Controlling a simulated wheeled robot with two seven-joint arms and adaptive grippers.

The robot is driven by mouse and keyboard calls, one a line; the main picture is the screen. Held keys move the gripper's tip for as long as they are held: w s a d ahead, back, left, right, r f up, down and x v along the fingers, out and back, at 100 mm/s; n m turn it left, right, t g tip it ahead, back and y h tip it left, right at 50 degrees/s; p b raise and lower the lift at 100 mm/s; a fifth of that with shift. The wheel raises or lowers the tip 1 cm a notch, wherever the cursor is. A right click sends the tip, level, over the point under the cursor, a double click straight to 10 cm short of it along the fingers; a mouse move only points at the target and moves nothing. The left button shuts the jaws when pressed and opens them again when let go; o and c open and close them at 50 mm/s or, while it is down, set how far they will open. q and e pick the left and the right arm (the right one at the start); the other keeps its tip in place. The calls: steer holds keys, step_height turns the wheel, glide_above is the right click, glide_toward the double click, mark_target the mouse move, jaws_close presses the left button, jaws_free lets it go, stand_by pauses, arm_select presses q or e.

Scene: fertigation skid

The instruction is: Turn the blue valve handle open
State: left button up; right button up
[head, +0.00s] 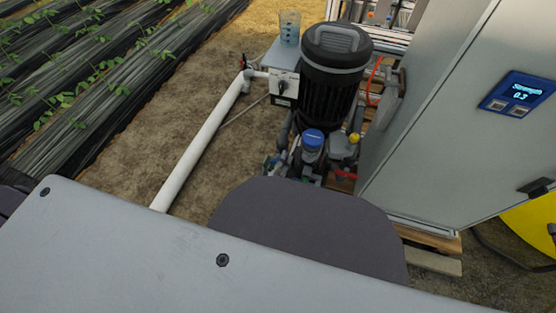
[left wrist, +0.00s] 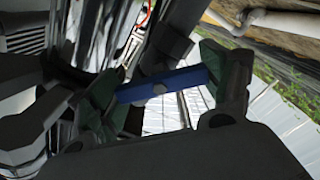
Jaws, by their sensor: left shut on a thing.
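In the head view the handle cannot be made out clearly, with my own dark arm or body parts covering the area below the pump. My right gripper shows in neither view.
A black pump motor (head: 332,85) stands over grey fittings with a blue cap (head: 313,138). A white pipe (head: 203,150) runs to the lower left. A grey cabinet (head: 430,130) with a blue display (head: 517,94) stands close on the right. Bare soil lies left.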

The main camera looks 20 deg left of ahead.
arm_select(q)
steer(key=n, duration=0.4)
steer(key=shift+f+n, duration=0.1)
steer(key=shift+n, duration=0.2)
steer(key=shift+n+b, duration=0.65)
steer(key=shift+n, duration=1.55)
steer(key=o, duration=1)
steer(key=shift+m, duration=0.4)
